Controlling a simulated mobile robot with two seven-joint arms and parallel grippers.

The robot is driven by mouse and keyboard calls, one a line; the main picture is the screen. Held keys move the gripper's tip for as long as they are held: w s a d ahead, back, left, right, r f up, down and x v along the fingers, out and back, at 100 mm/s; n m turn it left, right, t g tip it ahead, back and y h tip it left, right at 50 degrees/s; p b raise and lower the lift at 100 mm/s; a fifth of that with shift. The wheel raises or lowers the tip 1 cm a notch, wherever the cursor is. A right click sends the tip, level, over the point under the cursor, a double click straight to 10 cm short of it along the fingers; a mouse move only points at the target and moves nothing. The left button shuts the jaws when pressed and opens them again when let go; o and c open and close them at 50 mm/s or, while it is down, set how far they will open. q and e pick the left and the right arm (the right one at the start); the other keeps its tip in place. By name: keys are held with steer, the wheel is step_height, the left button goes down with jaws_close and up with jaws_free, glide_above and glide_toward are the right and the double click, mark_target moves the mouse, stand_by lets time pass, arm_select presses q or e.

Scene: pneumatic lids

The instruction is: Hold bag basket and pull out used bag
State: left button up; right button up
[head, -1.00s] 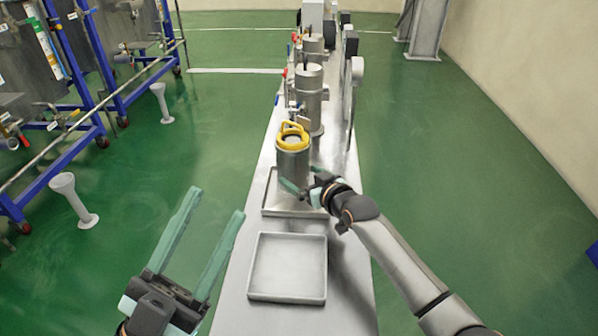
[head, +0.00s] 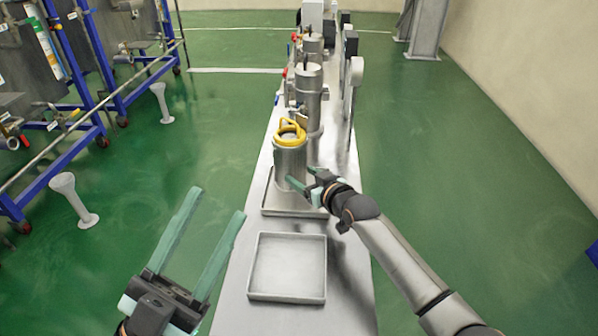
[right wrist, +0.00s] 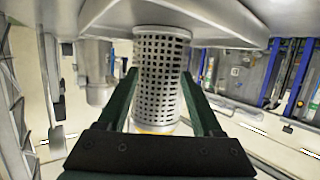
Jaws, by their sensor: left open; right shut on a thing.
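The bag basket (head: 291,164) is a grey metal cylinder, upright at the far tray (head: 284,209). The used bag's yellow ring with its raised handle (head: 290,132) sits on the basket's top; the rest of the bag is hidden inside. My right gripper (head: 304,186) is shut on the basket's lower side, coming from the right. In the right wrist view the perforated basket wall (right wrist: 160,75) stands between its two fingers, appearing upside down. My left gripper (head: 212,228) is open and empty, low at the left, apart from the basket and beside the bench.
An empty square tray (head: 288,268) lies on the narrow steel bench (head: 245,290) in front. Metal filter housings (head: 308,95) stand behind the basket. Blue-framed racks (head: 95,100) are at the left. Green floor is open on both sides.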

steer(key=shift+w+r, duration=0.15)
steer(key=shift+r, duration=0.25)
steer(key=shift+c, duration=0.3)
jaws_close()
steer(key=shift+f, duration=0.4)
steer(key=shift+f, duration=0.2)
steer(key=shift+s+f, duration=0.25)
steer(key=shift+f, duration=0.15)
steer(key=shift+r, duration=0.1)
steer(key=shift+w+a+r, duration=0.1)
steer(key=shift+w+r, duration=0.05)
steer(key=shift+r, duration=0.25)
